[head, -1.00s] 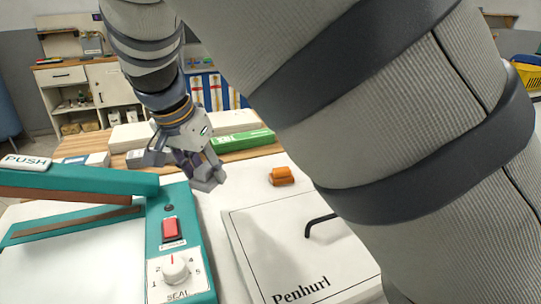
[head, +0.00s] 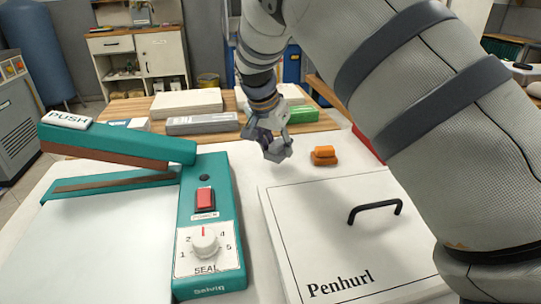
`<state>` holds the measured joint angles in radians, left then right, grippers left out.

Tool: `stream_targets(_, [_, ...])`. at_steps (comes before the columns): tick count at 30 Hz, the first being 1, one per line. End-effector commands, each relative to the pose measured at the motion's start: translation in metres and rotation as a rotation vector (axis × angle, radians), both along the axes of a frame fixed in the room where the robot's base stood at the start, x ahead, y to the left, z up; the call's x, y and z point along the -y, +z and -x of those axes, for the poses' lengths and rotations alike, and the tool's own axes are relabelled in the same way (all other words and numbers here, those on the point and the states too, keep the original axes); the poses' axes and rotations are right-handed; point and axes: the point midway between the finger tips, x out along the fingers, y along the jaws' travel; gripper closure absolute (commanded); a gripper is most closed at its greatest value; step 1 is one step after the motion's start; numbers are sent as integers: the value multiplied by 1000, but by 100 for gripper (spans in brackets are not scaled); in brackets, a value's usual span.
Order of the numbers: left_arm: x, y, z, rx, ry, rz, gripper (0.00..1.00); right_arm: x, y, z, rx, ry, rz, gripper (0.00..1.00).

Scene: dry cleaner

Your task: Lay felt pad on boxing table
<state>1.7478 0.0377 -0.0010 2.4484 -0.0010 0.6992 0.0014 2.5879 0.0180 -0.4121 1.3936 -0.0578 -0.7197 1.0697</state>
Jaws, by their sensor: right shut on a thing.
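My right gripper (head: 275,147) hangs at the end of my arm over the far part of the white table (head: 255,172), left of a small orange-brown block (head: 323,155). It is closed, and its grey fingers hide most of what they hold. I cannot make out a felt pad for certain. Behind the gripper is a wooden top (head: 165,142) bearing flat boxes; I cannot tell which surface is the boxing table. My left gripper is not in view.
A teal sealer (head: 213,272) stands on the left. A white lid marked Penhurl (head: 340,235) with a black handle lies right of it. A grey box (head: 203,123), a white box (head: 186,102) and a green box (head: 303,114) lie on the wooden top.

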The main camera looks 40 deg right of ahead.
Motion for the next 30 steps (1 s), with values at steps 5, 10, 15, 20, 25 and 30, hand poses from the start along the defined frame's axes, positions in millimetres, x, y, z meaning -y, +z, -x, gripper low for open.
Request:
stream_targets(5, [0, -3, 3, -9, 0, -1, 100, 2, -33, 0, -4, -1, -1, 87])
stream_targets(10, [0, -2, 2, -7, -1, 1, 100, 2, -33, -1, 1, -1, 0, 87])
stream_targets(15, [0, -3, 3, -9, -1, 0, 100, 2, -36, 0, -1, 0, 0, 87])
stream_targets(20, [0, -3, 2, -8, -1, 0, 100, 2, -36, -1, 0, 0, -1, 41])
stream_targets(25, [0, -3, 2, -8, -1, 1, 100, 2, -36, -1, 0, -1, -1, 41])
stream_targets(30, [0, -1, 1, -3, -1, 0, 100, -2, -23, -1, 4, 1, 0, 41])
